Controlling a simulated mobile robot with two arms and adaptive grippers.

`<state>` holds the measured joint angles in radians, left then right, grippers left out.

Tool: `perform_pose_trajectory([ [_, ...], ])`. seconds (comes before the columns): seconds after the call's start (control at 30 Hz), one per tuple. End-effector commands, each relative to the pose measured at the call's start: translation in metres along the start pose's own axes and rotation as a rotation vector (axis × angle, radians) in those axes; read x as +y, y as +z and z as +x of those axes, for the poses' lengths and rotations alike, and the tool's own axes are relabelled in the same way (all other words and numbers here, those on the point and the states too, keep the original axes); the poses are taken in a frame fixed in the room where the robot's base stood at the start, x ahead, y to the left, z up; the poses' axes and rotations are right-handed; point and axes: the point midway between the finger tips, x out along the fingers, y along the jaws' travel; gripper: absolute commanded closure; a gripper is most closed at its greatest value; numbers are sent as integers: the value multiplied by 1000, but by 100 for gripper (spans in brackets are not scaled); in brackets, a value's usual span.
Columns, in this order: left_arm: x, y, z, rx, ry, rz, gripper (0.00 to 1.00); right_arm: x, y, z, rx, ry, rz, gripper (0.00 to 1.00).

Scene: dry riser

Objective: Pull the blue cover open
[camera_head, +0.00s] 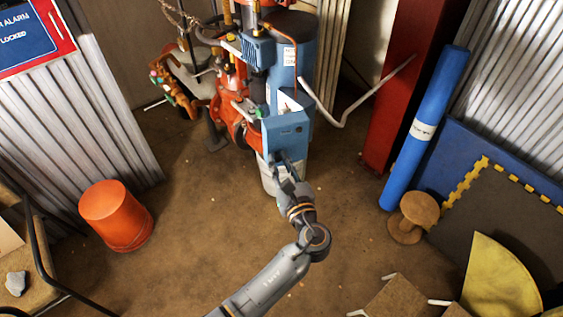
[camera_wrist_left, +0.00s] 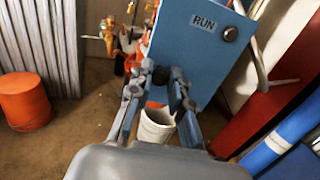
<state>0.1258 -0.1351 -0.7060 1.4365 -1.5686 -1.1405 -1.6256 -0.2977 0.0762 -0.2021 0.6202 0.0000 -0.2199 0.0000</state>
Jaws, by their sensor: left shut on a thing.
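The blue cover (camera_head: 286,131) is the front panel of a blue box on the pump equipment, near the middle top of the head view. In the left wrist view the cover (camera_wrist_left: 203,42) fills the upper middle, tilted in the picture, with a "RUN" label and a dark round knob. My left gripper (camera_head: 287,162) is at the cover's lower edge. In the left wrist view its fingertips (camera_wrist_left: 162,74) close at that edge; the exact part pinched is partly hidden by the fingers. My right gripper is not in view.
Red valves and pipes (camera_head: 237,115) stand left of the box. A white bucket (camera_wrist_left: 156,126) is below it. An orange bucket (camera_head: 116,215) stands left. A bent pale bar (camera_head: 345,118), a red column (camera_head: 408,85) and a blue roll (camera_head: 425,130) are right. Floor between is clear.

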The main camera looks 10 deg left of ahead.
Motion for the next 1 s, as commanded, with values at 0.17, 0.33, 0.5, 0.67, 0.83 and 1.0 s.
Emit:
perform_pose_trajectory([
  [0.17, 0, 1, 1, -1, 0, -3, 100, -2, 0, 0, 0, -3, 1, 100],
  [0.33, 0, 1, 1, -1, 1, -3, 71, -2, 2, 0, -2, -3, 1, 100],
  [0.5, 0, 1, 1, -1, 0, -2, 58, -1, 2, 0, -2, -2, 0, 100],
  [0.67, 0, 1, 0, 0, 0, -1, 58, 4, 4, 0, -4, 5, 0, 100],
  [0.83, 0, -1, -12, 3, -1, -1, 58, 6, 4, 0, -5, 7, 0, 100],
  [1.0, 0, -1, -41, 4, -1, -1, 58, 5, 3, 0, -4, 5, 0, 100],
])
